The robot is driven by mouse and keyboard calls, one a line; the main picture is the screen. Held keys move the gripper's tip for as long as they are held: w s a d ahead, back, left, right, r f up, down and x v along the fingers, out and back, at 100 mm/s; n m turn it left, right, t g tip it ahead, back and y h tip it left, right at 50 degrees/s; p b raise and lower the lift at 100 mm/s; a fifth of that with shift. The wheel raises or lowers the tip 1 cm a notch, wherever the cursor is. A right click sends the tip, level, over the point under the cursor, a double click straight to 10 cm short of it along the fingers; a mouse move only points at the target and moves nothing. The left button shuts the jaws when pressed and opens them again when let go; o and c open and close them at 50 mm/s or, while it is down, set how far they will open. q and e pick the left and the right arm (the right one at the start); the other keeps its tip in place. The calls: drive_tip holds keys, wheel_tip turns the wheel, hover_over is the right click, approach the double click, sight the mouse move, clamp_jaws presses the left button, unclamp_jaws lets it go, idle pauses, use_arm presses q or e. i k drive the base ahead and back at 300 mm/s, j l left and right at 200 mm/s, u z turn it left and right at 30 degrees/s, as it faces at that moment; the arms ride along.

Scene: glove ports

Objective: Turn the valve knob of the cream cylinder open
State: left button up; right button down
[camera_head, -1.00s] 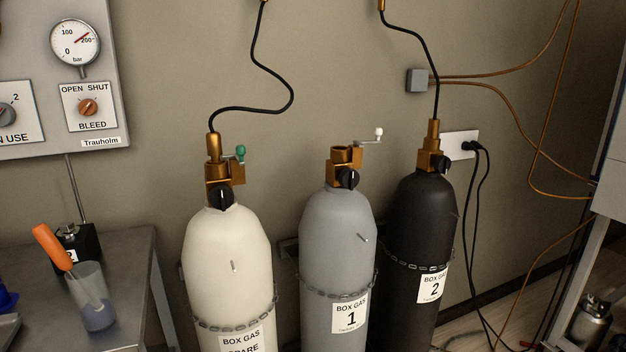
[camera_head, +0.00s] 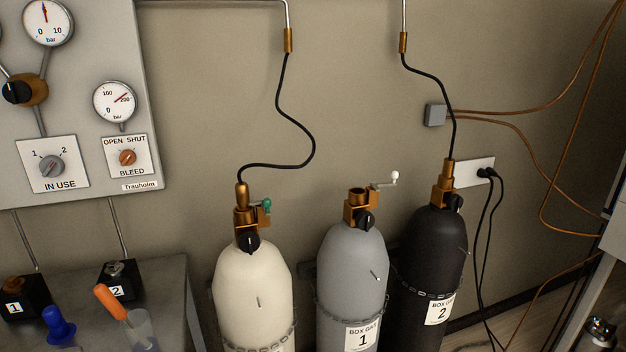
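The cream cylinder (camera_head: 253,290) stands upright against the wall, the leftmost of three, held by a chain. Its black valve knob (camera_head: 247,242) sits at the neck, with a thin light mark on its face. A brass fitting (camera_head: 242,207) with a green-tipped handle (camera_head: 266,205) is clamped above the knob, and a black hose (camera_head: 294,115) runs up from it. The cylinder's lower part is cut off by the frame's bottom edge. Neither of my grippers is in view.
A grey cylinder (camera_head: 352,268) and a black cylinder (camera_head: 437,245) stand to the right. A metal bench (camera_head: 165,285) with an orange-handled tool (camera_head: 109,301) in a beaker is at the left. A gauge panel (camera_head: 90,110) hangs above it. Orange cables (camera_head: 520,130) hang at the right.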

sight(248, 241)
drive_tip(key=i+j+u, duration=0.15)
drive_tip(key=j+u, duration=0.2)
drive_tip(key=i+j+u, duration=0.15)
drive_tip(key=j+u, duration=0.2)
